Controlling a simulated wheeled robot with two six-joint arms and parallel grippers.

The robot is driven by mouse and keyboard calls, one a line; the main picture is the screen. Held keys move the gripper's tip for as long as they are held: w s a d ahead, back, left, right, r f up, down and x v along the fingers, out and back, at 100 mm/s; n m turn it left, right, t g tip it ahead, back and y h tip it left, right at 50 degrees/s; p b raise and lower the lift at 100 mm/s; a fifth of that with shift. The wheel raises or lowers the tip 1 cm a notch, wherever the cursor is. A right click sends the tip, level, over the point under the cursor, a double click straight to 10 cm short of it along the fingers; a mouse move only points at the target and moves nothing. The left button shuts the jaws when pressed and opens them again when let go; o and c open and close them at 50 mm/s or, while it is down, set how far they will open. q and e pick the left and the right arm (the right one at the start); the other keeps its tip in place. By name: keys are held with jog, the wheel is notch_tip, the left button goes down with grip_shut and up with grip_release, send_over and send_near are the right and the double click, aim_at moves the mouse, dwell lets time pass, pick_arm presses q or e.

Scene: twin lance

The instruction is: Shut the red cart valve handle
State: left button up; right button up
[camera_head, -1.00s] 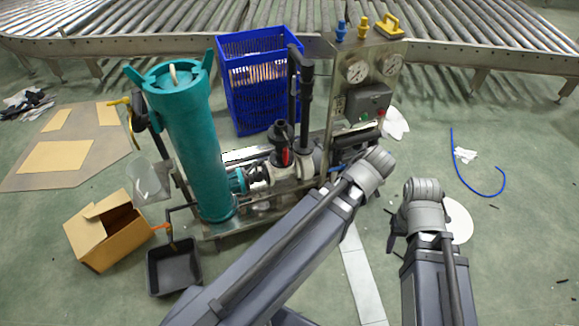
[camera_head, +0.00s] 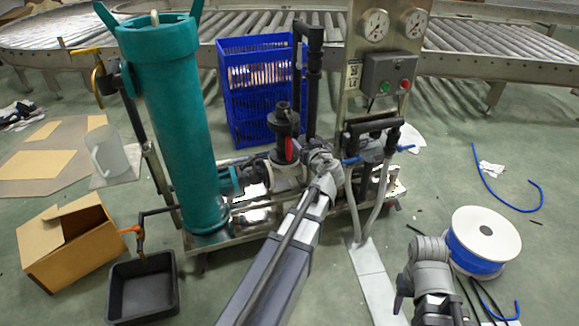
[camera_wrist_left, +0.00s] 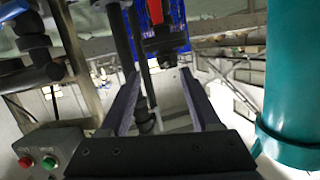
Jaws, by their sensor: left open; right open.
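The red valve handle (camera_head: 289,149) stands upright on the black valve (camera_head: 284,122) of the cart, beside the teal filter housing (camera_head: 165,105). In the left wrist view the red handle (camera_wrist_left: 155,14) shows near the top, beyond the fingertips. My left gripper (camera_wrist_left: 160,74) is open, with nothing between its fingers. In the head view my left wrist (camera_head: 322,165) is just right of the handle and hides its own fingers. My right gripper (camera_head: 399,300) is low at the right, far from the handle; its dark fingers show only partly.
A control box (camera_head: 388,76) with green and red buttons and gauges stands right of the valve. A blue crate (camera_head: 240,75) is behind the cart. A cardboard box (camera_head: 75,240) and black bin (camera_head: 143,285) sit left. A hose reel (camera_head: 484,238) is near my right arm.

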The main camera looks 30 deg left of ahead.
aim_at(289, 142)
pick_arm(q)
jog(key=w+a+f+t+b, duration=0.3)
jog(key=a+f+b, duration=0.4)
jog(key=f+b, duration=0.3)
jog(key=w+b, duration=0.1)
jog(key=b, duration=0.2)
jog(key=shift+f, duration=0.25)
jog(key=shift+w, duration=0.1)
jog(key=x, duration=0.7)
jog(key=shift+w+a+r, duration=0.15)
jog(key=shift+w+a, duration=0.05)
jog(key=shift+w, duration=0.1)
jog(key=shift+c, duration=0.2)
grip_shut()
